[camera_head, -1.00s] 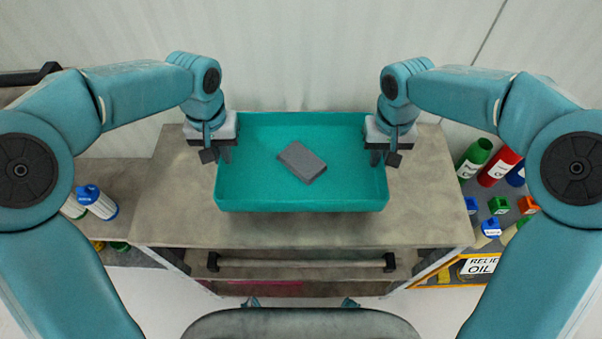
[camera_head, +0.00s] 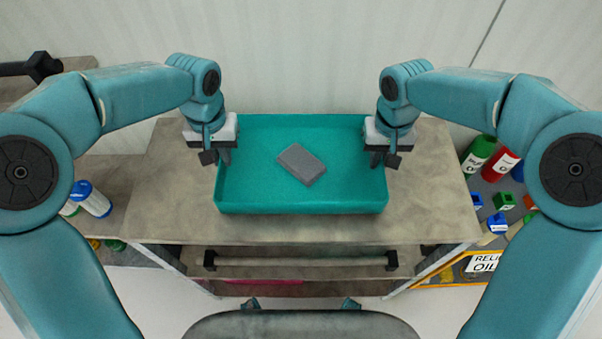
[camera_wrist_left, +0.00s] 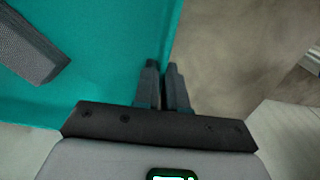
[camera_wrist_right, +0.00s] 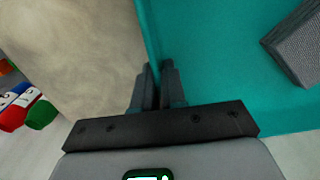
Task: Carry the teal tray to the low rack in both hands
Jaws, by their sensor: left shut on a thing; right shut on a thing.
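The teal tray (camera_head: 300,205) is in the middle of the head view, above the top of a worn grey-brown bench. I cannot tell whether it touches the bench top. A dark grey block (camera_head: 301,164) lies flat inside it. My left gripper (camera_head: 222,158) is shut on the tray's left wall; the left wrist view shows its fingers (camera_wrist_left: 167,68) either side of the rim. My right gripper (camera_head: 377,158) is shut on the right wall, with its fingers (camera_wrist_right: 156,70) astride the rim. The tray looks level. I cannot tell which piece is the low rack.
The bench (camera_head: 330,232) has a front bar (camera_head: 300,261) and a lower shelf. A white bottle with a blue cap (camera_head: 92,198) stands at left. Green (camera_head: 478,155) and red bottles (camera_head: 497,165) and small coloured items stand at right by an oil sign (camera_head: 485,264). A pale wall is behind.

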